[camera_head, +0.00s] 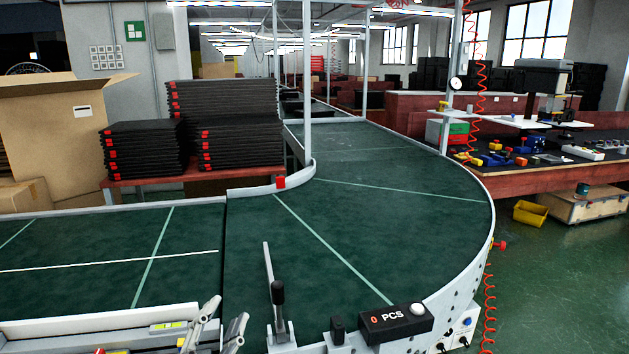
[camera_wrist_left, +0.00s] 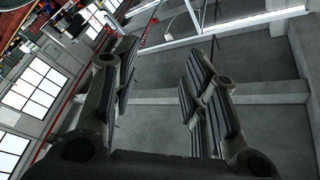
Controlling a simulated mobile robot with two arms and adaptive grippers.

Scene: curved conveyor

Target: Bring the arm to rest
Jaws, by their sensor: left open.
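My left gripper (camera_head: 221,322) shows at the bottom of the head view, left of centre, at the near edge of the green conveyor (camera_head: 370,240). Only its two grey fingers show there, pointing upward and apart. In the left wrist view the left gripper (camera_wrist_left: 160,58) is open, with two dark fingers spread and nothing between them. Behind them are a grey surface and tilted windows. My right gripper is not in view.
A lever with a black knob (camera_head: 278,292) and a counter box (camera_head: 396,323) reading "0 PCS" stand at the conveyor's near edge. Black stacked trays (camera_head: 145,152) and a cardboard box (camera_head: 60,130) are at the back left. The conveyor surface is clear.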

